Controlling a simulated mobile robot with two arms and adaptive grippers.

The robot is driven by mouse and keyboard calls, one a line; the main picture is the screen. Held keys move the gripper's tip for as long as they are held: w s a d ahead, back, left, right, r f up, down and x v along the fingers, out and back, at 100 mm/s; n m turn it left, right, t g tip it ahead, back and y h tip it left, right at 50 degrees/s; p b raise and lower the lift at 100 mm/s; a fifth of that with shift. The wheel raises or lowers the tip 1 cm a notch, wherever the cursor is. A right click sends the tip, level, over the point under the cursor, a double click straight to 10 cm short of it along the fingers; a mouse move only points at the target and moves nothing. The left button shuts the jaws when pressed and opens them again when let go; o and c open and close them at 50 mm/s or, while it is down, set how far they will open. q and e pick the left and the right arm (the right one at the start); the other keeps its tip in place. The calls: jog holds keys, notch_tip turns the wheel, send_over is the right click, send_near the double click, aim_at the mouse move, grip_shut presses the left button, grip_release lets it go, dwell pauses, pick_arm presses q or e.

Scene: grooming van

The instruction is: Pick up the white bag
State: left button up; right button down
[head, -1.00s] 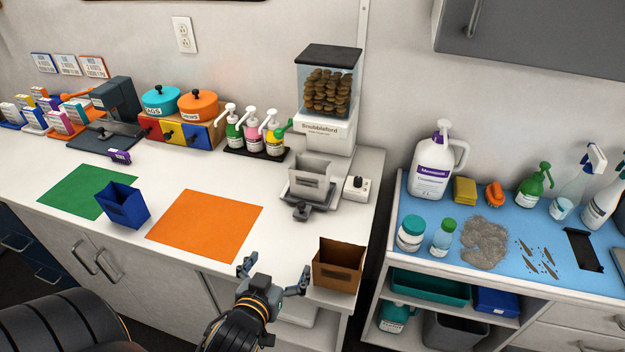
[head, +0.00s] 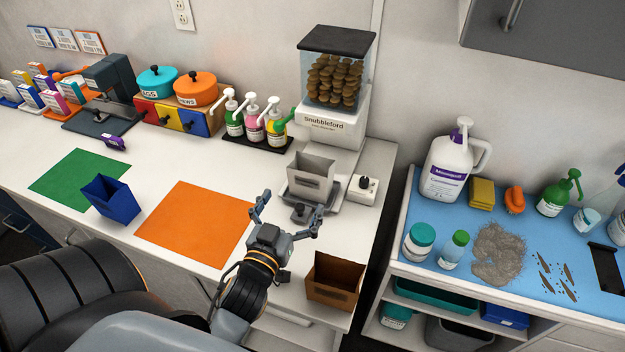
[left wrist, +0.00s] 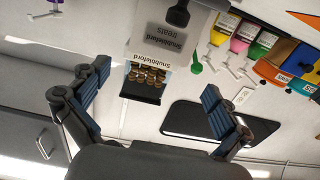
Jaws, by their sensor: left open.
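The white bag (head: 311,176) stands upright and open-topped on the grey tray of the treat dispenser, with a grey label on its front. In the left wrist view, what appears to be its labelled front (left wrist: 160,38) shows upside down near the top. My left gripper (head: 287,213) is open and empty. It is in front of the bag and apart from it, its fingers spread toward it. In the left wrist view, both fingers (left wrist: 155,82) are wide apart with nothing between them. My right gripper is not in view.
The treat dispenser (head: 335,125) rises behind. A brown box (head: 334,280) is at the front edge. The orange mat (head: 196,225) is bare.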

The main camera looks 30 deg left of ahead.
pick_arm(q)
jog(key=p, duration=0.1)
send_near(315, 159)
jog(key=shift+w+a, duration=0.15)
jog(key=shift+w, duration=0.3)
jog(key=shift+x, duration=0.85)
jog(key=p+x, duration=0.1)
jog(key=x, duration=0.2)
jog(key=shift+w+r, duration=0.1)
jog(key=shift+w, duration=0.3)
jog(key=shift+w+a, duration=0.15)
jog(key=shift+w, duration=0.35)
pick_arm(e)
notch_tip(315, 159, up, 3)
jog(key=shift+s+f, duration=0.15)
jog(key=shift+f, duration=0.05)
pick_arm(q)
jog(key=shift+s, duration=0.1)
